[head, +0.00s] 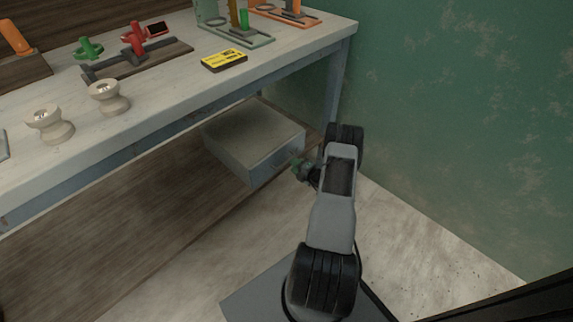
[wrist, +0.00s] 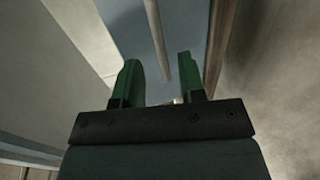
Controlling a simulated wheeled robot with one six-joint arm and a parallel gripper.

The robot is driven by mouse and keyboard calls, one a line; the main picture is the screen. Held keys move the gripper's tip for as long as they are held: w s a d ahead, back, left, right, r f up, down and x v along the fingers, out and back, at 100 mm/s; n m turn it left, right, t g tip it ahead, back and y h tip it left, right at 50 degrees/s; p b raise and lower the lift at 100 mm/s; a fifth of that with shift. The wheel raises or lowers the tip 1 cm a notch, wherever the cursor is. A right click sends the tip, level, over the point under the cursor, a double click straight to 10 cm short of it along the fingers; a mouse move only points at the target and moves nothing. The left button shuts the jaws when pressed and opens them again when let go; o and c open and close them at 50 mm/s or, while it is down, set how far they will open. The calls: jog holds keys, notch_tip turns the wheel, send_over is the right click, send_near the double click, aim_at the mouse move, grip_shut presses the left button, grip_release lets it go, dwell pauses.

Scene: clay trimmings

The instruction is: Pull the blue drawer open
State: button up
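The blue drawer (head: 268,169) is a pale blue-grey front on a low grey box under the workbench. It looks shut in the head view. A thin bar handle sits on its front, partly hidden by my gripper (head: 297,168). My gripper is just in front of the drawer, near the handle. In the wrist view my gripper (wrist: 161,85) has its two green fingers apart. The blue-grey drawer front (wrist: 135,25) shows beyond them, with the bar handle (wrist: 157,40) running toward the gap. I cannot tell whether the fingers touch it.
The workbench (head: 165,95) stands above the box, its leg (head: 335,90) close to my arm. On top are two wooden spools (head: 108,98), a yellow-black box (head: 224,60) and coloured tools. A green wall (head: 460,120) rises at the right. Pale floor (head: 430,250) is free there.

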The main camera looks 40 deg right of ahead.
aim_at(287, 161)
jog(key=shift+b+x, duration=0.65)
jog(key=shift+x, duration=2.1)
jog(key=shift+c, duration=0.2)
grip_shut()
